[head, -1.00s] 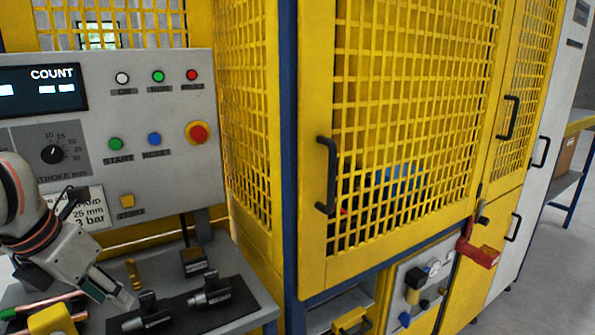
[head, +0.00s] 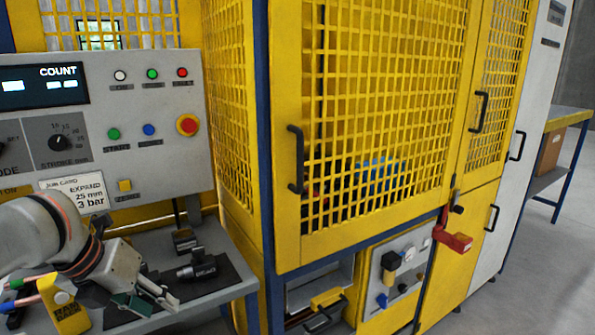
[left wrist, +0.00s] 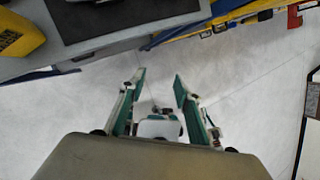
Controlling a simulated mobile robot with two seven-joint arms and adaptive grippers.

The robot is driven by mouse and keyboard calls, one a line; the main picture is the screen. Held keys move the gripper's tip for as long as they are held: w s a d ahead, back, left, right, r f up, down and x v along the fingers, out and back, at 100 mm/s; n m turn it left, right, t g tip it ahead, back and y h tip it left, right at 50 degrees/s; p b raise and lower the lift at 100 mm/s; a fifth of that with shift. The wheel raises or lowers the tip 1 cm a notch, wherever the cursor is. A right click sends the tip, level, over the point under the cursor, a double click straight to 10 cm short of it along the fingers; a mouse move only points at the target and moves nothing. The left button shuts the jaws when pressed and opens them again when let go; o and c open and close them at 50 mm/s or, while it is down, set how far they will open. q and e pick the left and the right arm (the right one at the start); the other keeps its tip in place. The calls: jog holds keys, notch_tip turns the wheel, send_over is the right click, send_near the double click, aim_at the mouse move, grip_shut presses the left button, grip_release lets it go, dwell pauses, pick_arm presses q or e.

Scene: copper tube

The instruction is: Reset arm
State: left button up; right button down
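My left gripper (head: 157,299) comes in from the left in the head view, low over the front of the grey work shelf (head: 222,285). In the left wrist view my left gripper (left wrist: 160,85) has its two fingers spread apart, with only bare floor between them. It is open and empty. My right gripper is not in view.
A control panel (head: 150,100) with buttons stands behind my left arm. On the shelf are a dark clamp-like tool (head: 196,270), a yellow block (head: 62,303) and copper tubes (head: 22,304). A yellow mesh cage (head: 380,120) with black handles stands right.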

pick_arm(q)
jog(key=w+d+f+n+t+h, duration=0.1)
jog(key=d+f+n+t+h, duration=0.1)
jog(key=d+f+n, duration=0.55)
jog(key=w+d+f+n+t+h, duration=0.1)
jog(key=w+d+f+n+h, duration=0.1)
jog(key=d+f+n, duration=0.55)
jog(key=s+a+f+n+t+y, duration=0.1)
jog(key=s+a+f+n, duration=0.3)
jog(key=s+f+n, duration=0.4)
jog(key=s+a+f+n+t+y, duration=0.2)
jog(key=s+f+n, duration=0.5)
jog(key=f, duration=0.7)
jog(key=s+a+y, duration=0.1)
jog(key=s+a, duration=0.1)
jog(key=shift+s+a+f+n, duration=0.2)
jog(key=shift+s+a+n, duration=0.15)
jog(key=shift+n, duration=0.05)
